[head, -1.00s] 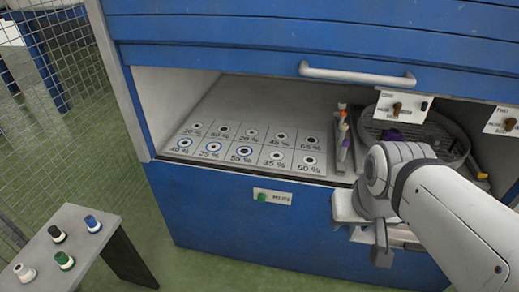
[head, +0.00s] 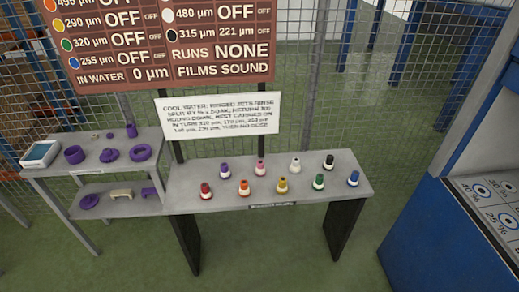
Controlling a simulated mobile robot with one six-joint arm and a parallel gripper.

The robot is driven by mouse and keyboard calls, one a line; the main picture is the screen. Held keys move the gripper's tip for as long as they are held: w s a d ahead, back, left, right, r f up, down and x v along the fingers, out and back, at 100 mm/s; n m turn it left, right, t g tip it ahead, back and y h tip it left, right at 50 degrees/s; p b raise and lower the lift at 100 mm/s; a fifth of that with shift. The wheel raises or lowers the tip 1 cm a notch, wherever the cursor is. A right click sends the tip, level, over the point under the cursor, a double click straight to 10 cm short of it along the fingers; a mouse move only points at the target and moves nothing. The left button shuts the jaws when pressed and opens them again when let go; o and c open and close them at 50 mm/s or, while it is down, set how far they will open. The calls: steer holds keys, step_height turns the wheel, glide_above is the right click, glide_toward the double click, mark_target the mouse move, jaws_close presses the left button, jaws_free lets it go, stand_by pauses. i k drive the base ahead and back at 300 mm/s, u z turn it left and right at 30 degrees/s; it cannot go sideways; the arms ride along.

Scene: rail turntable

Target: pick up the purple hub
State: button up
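Several purple pieces show in the head view, and I cannot tell for sure which is the hub. On the upper level of the grey shelf unit at the left are a purple ring (head: 73,155), a flatter purple piece with a raised middle (head: 110,155), another round purple piece (head: 140,153) and a small upright purple piece (head: 131,130). A purple disc (head: 89,201) lies on the lower level, near a purple piece (head: 148,193). A small purple-topped piece (head: 224,171) stands on the grey table (head: 340,190). My gripper is out of view.
The grey table holds several small colour-topped pieces, such as a red one (head: 206,190) and a blue one (head: 353,178). A white notice (head: 217,115) and a brown board (head: 165,45) hang behind. A blue cabinet (head: 430,230) stands at right. Green floor (head: 280,255) in front is clear.

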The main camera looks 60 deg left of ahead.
mark_target(225, 174)
steer(key=u, duration=5.95)
steer(key=i, duration=0.1)
steer(key=z, duration=3.15)
steer(key=k, duration=0.9)
steer(key=z, duration=0.3)
steer(key=i, duration=1.95)
steer(key=z, duration=0.15)
